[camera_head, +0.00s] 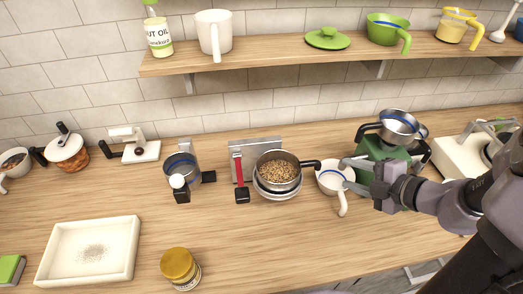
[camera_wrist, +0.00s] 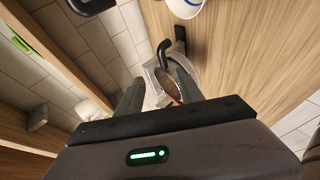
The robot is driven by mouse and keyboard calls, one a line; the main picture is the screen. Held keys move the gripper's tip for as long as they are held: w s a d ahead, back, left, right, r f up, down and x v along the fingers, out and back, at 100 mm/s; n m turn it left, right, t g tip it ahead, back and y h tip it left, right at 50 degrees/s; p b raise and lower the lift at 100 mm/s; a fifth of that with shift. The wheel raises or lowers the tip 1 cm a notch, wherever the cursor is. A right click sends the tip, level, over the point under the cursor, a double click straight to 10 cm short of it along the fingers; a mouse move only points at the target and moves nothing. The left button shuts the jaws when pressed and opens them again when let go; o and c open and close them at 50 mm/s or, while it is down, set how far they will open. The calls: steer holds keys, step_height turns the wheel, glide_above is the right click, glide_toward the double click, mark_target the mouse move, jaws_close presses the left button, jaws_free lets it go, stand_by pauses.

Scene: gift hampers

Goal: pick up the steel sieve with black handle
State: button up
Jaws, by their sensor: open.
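A round steel vessel with a black handle (camera_head: 283,183), which looks like the sieve, sits on a pale stacked dish (camera_head: 276,194) and holds brown grains. Its handle points right, toward my gripper (camera_head: 347,174). In the wrist view the vessel (camera_wrist: 187,86) is partly hidden behind a finger, and its black handle (camera_wrist: 163,50) shows beyond the fingertips. My gripper is open and empty, right of the handle and apart from it, over or beside a white cup. Another steel vessel with a black handle (camera_head: 399,123) rests on a green stand; its inside is hard to make out.
The white cup with a blue line (camera_head: 335,181) is right by my gripper. A red-handled item (camera_head: 239,170) and a grey block (camera_head: 256,146) stand left of and behind the vessel. A jar (camera_head: 181,268) and white tray (camera_head: 66,246) are at front left. The front counter is mostly clear.

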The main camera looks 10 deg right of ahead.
mark_target(315, 164)
steer(key=b+x, duration=0.2)
steer(key=x, duration=0.3)
steer(key=b+x, duration=0.2)
steer(key=x, duration=0.3)
steer(key=b+x, duration=0.2)
steer(key=x, duration=0.3)
steer(key=shift+w+d+f, duration=0.2)
steer(key=shift+w+f, duration=0.05)
steer(key=shift+f, duration=0.3)
steer(key=shift+r, duration=0.15)
jaws_close()
